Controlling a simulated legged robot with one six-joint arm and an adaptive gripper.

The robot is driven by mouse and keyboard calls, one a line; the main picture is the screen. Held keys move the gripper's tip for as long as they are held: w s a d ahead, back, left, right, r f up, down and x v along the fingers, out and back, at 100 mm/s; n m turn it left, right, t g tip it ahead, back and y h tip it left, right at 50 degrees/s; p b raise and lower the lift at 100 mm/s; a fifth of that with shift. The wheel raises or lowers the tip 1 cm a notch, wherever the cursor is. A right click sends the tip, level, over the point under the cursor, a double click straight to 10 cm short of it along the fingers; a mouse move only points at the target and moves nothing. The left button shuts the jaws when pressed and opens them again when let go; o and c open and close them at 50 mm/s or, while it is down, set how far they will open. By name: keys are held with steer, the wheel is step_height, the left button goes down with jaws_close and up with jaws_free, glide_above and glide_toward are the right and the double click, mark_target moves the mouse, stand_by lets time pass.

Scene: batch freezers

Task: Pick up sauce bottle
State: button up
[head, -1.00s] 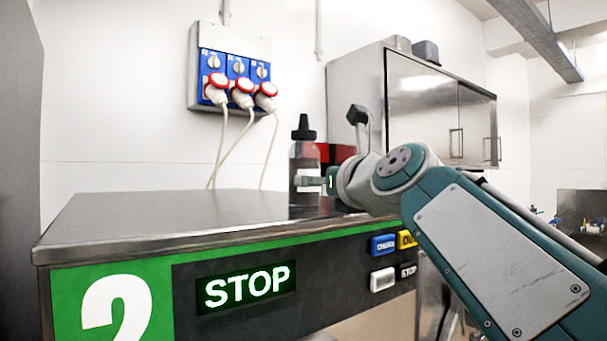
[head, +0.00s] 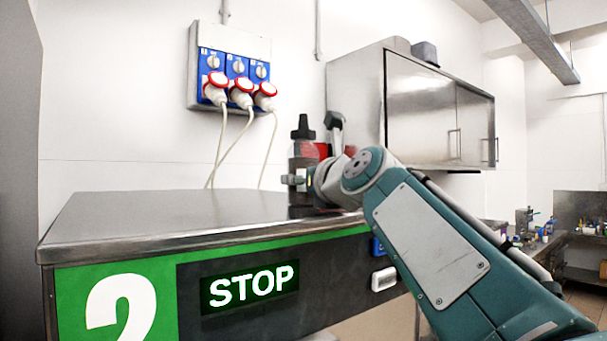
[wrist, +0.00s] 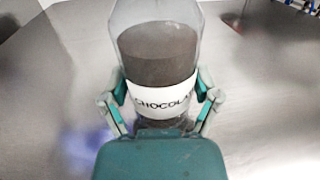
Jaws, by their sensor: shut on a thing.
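The sauce bottle (head: 303,152) is clear with a dark filling and a black nozzle cap. It stands upright at the back right of the metal machine top in the head view. In the wrist view the bottle (wrist: 158,55) shows a white label reading "CHOCOLA", with the rest cut off. My gripper (wrist: 160,100) has one finger on each side of the bottle at label height and is shut on it. In the head view my gripper (head: 298,181) reaches the bottle from the right. The bottle's base is partly hidden, and I cannot tell whether it touches the surface.
The metal top (head: 160,215) is clear to the left of the bottle. A steel cabinet (head: 425,110) hangs on the wall at right. A socket box (head: 232,70) with cables is on the back wall.

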mark_target(306, 130)
steer(key=shift+d, duration=0.15)
steer(key=shift+r, duration=1.45)
steer(key=s+r, duration=0.1)
steer(key=r, duration=0.1)
steer(key=s+r, duration=0.1)
steer(key=s, duration=0.1)
steer(key=s+d+r, duration=0.1)
steer(key=r, duration=0.1)
steer(key=shift+s+r, duration=0.2)
steer(key=shift+r, duration=0.1)
steer(key=s+d+r, duration=0.2)
steer(key=s+r, duration=0.2)
steer(key=s, duration=0.5)
steer(key=shift+s+r, duration=0.15)
steer(key=shift+r, duration=0.1)
